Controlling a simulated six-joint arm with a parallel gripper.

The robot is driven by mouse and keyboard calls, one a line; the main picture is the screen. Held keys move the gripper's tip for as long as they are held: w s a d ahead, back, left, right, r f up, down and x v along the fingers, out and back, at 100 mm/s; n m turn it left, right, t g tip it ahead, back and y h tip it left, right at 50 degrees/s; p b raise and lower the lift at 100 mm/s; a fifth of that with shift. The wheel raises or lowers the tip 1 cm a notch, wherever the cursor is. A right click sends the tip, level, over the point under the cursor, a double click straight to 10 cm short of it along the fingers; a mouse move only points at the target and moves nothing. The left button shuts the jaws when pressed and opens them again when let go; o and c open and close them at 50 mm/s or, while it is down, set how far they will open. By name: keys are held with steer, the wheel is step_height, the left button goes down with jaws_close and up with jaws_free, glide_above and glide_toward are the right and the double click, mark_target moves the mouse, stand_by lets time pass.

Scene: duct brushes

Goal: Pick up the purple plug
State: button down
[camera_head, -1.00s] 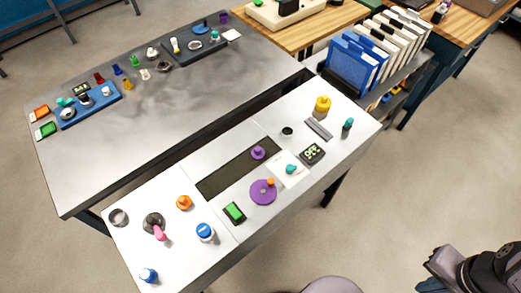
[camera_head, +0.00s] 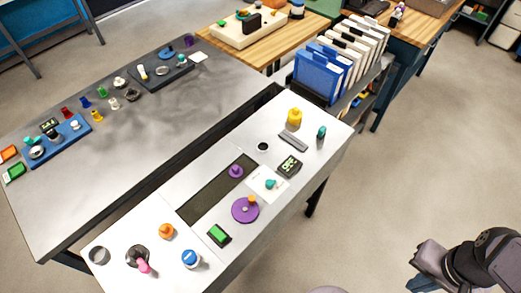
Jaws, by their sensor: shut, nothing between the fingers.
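A small purple plug-like piece (camera_head: 236,171) with a round knob stands on the dark strip (camera_head: 206,200) of the white table. A second small purple piece (camera_head: 188,41) stands at the far end of the grey table. I cannot tell for certain which one is the plug. A flat purple disc (camera_head: 245,211) with an orange knob on its edge lies just in front of the dark strip. Part of my arm shows at the lower right, well away from these pieces. My gripper's fingers do not show.
Near the first purple piece are a white card with a teal knob (camera_head: 270,184), a green-topped block (camera_head: 219,235) and a dark display (camera_head: 289,166). A yellow knob (camera_head: 294,117) stands farther back. Blue folders (camera_head: 318,72) stand behind the white table. The grey table (camera_head: 150,140) has bare room.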

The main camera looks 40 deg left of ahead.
stand_by(0.4)
steer(key=c, duration=1.6)
jaws_free()
steer(key=shift+o, duration=0.2)
